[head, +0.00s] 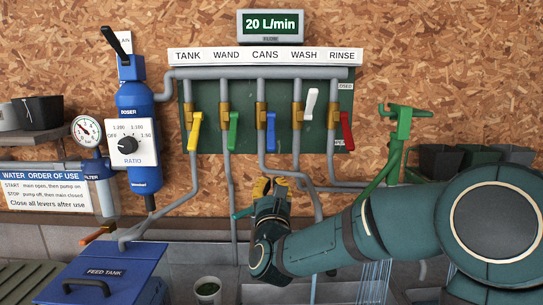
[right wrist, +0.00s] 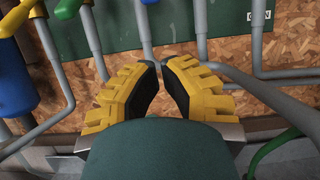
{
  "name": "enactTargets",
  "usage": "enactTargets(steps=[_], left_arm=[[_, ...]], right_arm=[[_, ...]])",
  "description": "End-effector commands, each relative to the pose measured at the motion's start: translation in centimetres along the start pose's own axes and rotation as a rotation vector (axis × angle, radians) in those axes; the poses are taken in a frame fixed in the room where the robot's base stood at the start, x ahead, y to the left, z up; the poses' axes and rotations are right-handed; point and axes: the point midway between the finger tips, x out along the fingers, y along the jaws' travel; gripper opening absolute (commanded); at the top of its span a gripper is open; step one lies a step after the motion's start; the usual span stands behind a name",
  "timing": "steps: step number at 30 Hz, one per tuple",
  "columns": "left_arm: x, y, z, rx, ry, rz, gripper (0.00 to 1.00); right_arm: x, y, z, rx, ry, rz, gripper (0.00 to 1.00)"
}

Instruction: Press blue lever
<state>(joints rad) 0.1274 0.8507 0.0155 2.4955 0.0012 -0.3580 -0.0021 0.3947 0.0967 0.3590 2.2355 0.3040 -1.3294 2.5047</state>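The blue lever (head: 271,135) hangs down from the brass valve under the CANS label on the green panel (head: 212,99). My right gripper (head: 272,187) is below it in the head view, clearly apart from it, with its yellow fingers pointing up. In the right wrist view the gripper's fingertips (right wrist: 158,64) are close together with nothing visible between them. The blue lever is mostly out of the right wrist view, so its distance from the fingers cannot be told there. My left gripper is not in view.
Yellow (head: 195,132) and red (head: 346,131) levers are further out. The flow display (head: 271,24) reads 20 L/min. Grey pipes run down the wall around my gripper.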

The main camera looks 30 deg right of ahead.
Motion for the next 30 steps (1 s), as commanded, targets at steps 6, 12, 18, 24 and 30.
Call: enactTargets(steps=[6, 12, 18, 24, 30], left_arm=[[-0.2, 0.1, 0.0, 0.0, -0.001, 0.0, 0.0], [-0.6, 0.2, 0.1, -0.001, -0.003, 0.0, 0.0], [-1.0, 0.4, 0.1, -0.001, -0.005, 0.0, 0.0], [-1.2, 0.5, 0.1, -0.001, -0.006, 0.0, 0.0], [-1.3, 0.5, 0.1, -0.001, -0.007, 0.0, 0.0]], right_arm=[[1.9, 0.0, 0.0, 0.0, 0.001, -0.002, 0.0], [5.7, -0.1, 0.0, 0.001, 0.0, -0.002, 0.0], [9.5, 0.0, 0.0, 0.0, 0.0, -0.002, 0.0], [9.2, 0.0, 2.4, -0.001, -0.001, 0.001, 0.0], [8.7, 0.0, 3.6, 0.0, 0.001, 0.0, 0.0]])
